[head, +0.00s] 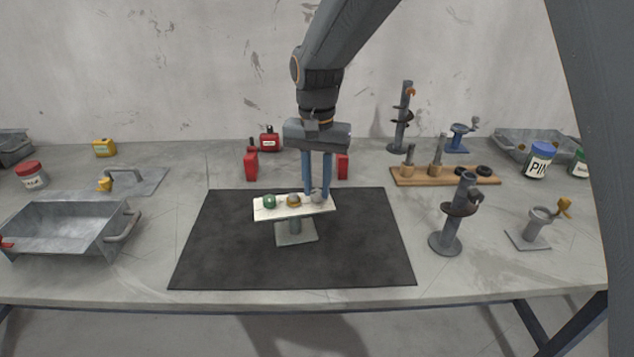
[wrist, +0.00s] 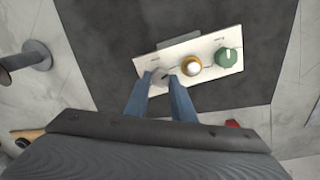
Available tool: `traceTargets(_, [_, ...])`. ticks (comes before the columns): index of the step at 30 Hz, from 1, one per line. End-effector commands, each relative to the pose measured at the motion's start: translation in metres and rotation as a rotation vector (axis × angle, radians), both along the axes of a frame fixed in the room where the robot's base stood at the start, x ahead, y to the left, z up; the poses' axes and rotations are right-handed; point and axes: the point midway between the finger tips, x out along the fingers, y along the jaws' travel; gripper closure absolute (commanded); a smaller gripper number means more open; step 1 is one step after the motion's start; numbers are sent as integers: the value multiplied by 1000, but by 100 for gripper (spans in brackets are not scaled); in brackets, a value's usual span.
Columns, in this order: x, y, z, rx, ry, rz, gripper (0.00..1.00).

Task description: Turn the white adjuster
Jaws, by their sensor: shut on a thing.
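A cream panel (head: 265,213) stands on a grey pedestal (head: 296,234) on the dark mat, with three adjusters in a row; it also shows in the wrist view (wrist: 208,42). The green adjuster (head: 269,201) is at its left and the gold adjuster (head: 294,201) in the middle. The white adjuster (wrist: 158,75) is at the end under my gripper, partly hidden by the fingers. My gripper (head: 317,194) points down from above, its two blue-grey fingers shut on the white adjuster. The wrist view shows the fingertips on either side of it.
The dark mat (head: 230,260) is otherwise clear around the pedestal. Red containers (head: 251,164) stand just behind the mat. A dark auger stand (head: 449,225) is right of the mat, and a metal tray (head: 65,222) is at the left. A wooden rack (head: 440,179) is behind right.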

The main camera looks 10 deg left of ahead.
Motion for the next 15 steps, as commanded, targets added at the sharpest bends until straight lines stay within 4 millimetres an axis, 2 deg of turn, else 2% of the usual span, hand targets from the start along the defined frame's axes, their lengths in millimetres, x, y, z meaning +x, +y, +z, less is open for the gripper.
traceTargets(15, [-1,1,1,0,0,472,100])
